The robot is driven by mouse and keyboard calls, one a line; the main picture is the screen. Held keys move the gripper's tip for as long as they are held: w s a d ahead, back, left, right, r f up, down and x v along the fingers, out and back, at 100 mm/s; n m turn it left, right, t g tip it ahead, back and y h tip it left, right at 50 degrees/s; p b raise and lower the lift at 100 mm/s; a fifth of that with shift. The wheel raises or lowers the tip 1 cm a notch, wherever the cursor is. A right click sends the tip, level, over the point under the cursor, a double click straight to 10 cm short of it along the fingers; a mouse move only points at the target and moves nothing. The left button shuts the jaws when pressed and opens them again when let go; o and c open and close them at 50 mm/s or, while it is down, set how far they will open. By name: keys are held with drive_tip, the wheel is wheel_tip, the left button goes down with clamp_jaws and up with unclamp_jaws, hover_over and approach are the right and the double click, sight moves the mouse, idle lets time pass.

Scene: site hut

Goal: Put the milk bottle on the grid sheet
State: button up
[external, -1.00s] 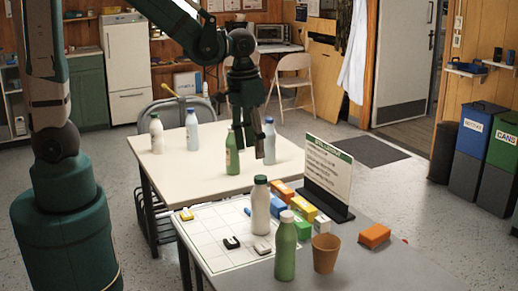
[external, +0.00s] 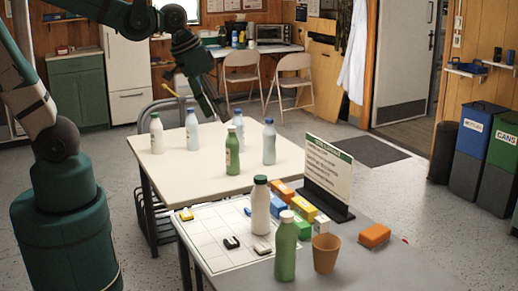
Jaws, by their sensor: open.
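A white milk bottle (external: 156,135) stands upright at the left of the cream back table. Another white bottle, with a dark green cap (external: 260,208), stands upright on the front table, at the right part of the white grid sheet (external: 205,232); I cannot tell if its base is wholly on the sheet. My gripper (external: 221,116) is open and empty, tilted downward above the far part of the back table, right of the first white bottle and close to the pale blue bottles in the picture. Its fingers are dark and partly merge with the background.
The front table holds small cartons (external: 303,211), a sign (external: 328,175), a brown cup (external: 325,254), a green bottle (external: 285,248) and small blocks on the sheet.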

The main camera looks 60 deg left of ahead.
drive_tip(key=s+a+r+t, duration=0.2)
drive_tip(key=s+a, duration=0.2)
drive_tip(key=s, duration=0.2)
drive_tip(key=shift+r+t, duration=0.3)
drive_tip(key=shift+r, duration=0.1)
